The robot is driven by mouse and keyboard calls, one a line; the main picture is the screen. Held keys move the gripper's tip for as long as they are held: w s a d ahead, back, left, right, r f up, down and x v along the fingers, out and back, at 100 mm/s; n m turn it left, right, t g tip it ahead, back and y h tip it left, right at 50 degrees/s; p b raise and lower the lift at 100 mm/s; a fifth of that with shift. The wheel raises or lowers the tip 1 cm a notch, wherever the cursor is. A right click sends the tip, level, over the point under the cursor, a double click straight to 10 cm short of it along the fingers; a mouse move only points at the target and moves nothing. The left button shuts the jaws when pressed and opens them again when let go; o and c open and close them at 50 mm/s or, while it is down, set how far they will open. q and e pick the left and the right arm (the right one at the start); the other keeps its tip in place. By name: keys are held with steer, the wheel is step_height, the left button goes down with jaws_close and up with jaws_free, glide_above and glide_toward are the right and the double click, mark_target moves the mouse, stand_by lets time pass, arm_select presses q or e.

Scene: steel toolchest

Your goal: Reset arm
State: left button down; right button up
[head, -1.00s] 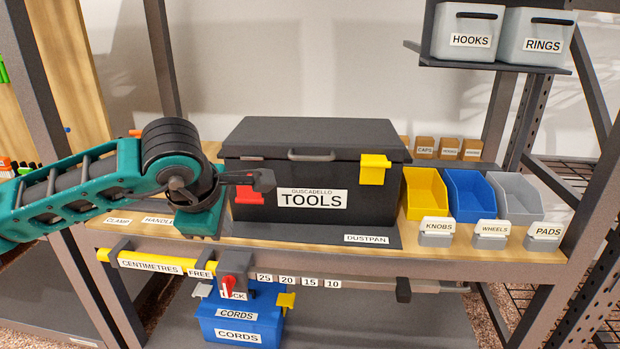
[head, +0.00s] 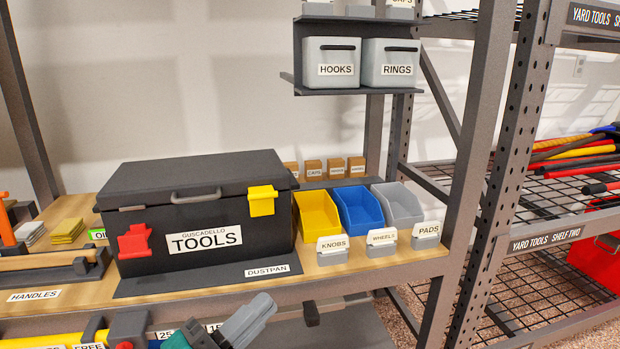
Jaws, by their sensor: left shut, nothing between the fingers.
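The black toolchest (head: 200,215) stands on the wooden shelf, its lid (head: 190,172) down. A red latch (head: 135,241) is at the left of its front and a yellow latch (head: 261,201) at the right, reaching up near the lid's edge. A grey handle (head: 195,196) is on the lid's front. My left gripper (head: 262,304) is at the bottom of the view, in front of and below the shelf edge. Its grey fingers are together and empty, apart from the chest. Most of my left arm is out of frame. My right gripper is not in view.
Yellow (head: 317,213), blue (head: 358,209) and grey (head: 398,205) bins stand right of the chest. A dark rack post (head: 470,150) rises farther right. Sponges (head: 67,231) and a wooden-handled tool (head: 40,262) lie on the left. The space before the shelf looks clear.

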arm_select(q)
steer(key=a+f+n+t+y, duration=0.1)
steer(key=a+f+n+y, duration=0.4)
steer(key=f+n+y, duration=0.6)
steer(key=s+a+f+n+g+y, duration=0.1)
steer(key=s+f+n+g, duration=0.3)
steer(key=f, duration=0.3)
steer(key=s+a+f+n+g, duration=0.1)
steer(key=s+a+f+n, duration=0.1)
steer(key=s+f+n, duration=0.4)
step_height(320, 180, up, 10)
steer(key=a+y+p, duration=0.1)
steer(key=a+p, duration=0.1)
steer(key=p, duration=1.3)
steer(key=shift+a+f+m+g, duration=0.15)
steer(key=shift+a+m+g, duration=0.15)
steer(key=shift+g, duration=0.1)
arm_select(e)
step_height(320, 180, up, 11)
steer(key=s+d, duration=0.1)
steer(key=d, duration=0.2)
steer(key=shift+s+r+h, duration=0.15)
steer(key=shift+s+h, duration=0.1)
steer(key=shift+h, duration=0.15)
arm_select(q)
steer(key=shift+s, duration=0.1)
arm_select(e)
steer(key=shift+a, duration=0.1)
